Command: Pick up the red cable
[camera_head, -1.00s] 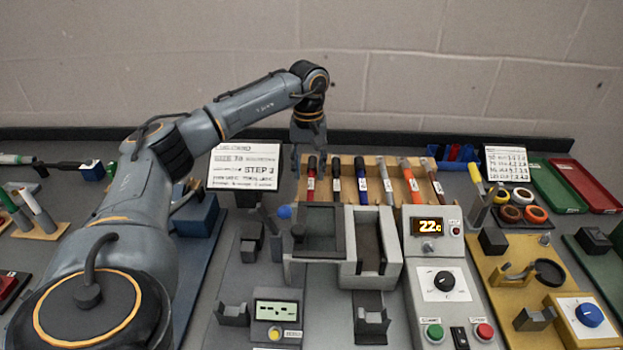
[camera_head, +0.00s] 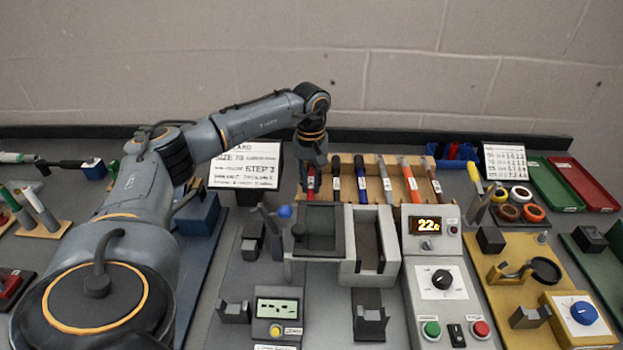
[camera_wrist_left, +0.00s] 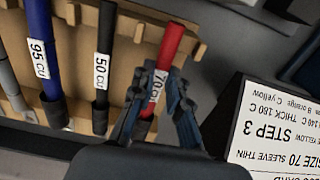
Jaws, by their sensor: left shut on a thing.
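The red cable (camera_wrist_left: 168,48), with a white label reading 70, lies in the wooden rack in the left wrist view. In the head view the red cable (camera_head: 311,183) is the leftmost in the rack and is partly hidden by my gripper. My left gripper (camera_wrist_left: 156,92) has its fingers on both sides of the red cable at its label and is shut on it. In the head view the left gripper (camera_head: 309,172) points down at the rack's left end. My right gripper is not in view.
The wooden rack (camera_head: 399,162) also holds a black cable (camera_head: 336,178), a blue cable (camera_head: 361,180) and several others. An instruction sign (camera_head: 245,165) stands just left of the gripper. Grey fixtures (camera_head: 340,264) and a control box with a display (camera_head: 441,285) stand in front.

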